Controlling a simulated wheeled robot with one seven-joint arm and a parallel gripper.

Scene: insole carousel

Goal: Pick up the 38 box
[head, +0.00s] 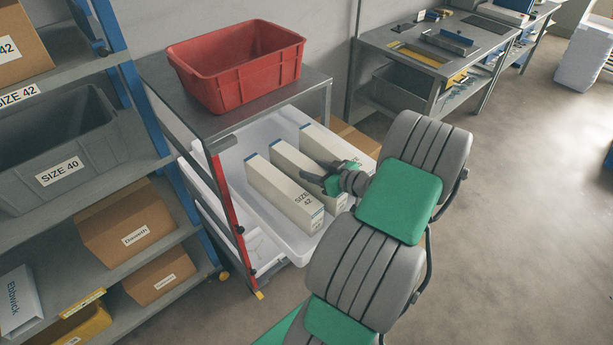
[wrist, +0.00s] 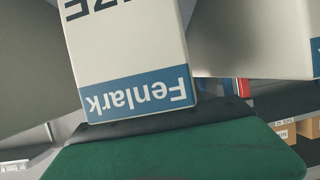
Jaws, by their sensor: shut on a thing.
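Three long white boxes with blue ends stand side by side in the white pull-out tray (head: 272,240) in the head view. The left box (head: 285,195) reads "SIZE 42". My gripper (head: 326,181) is shut on the middle box (head: 292,160), near its front end. The arm hides most of that box's label, so I cannot read its size. The right box (head: 322,140) is partly behind my wrist. In the wrist view, the held box (wrist: 130,50) shows "Fenlark" upside down on a blue band, and its size number is out of frame.
A red bin (head: 240,75) stands on the grey cart top (head: 160,80) above the tray. A blue-post shelf at left holds a grey "SIZE 40" bin (head: 60,150) and cardboard boxes (head: 125,228). A workbench (head: 400,45) stands behind. Floor at right is clear.

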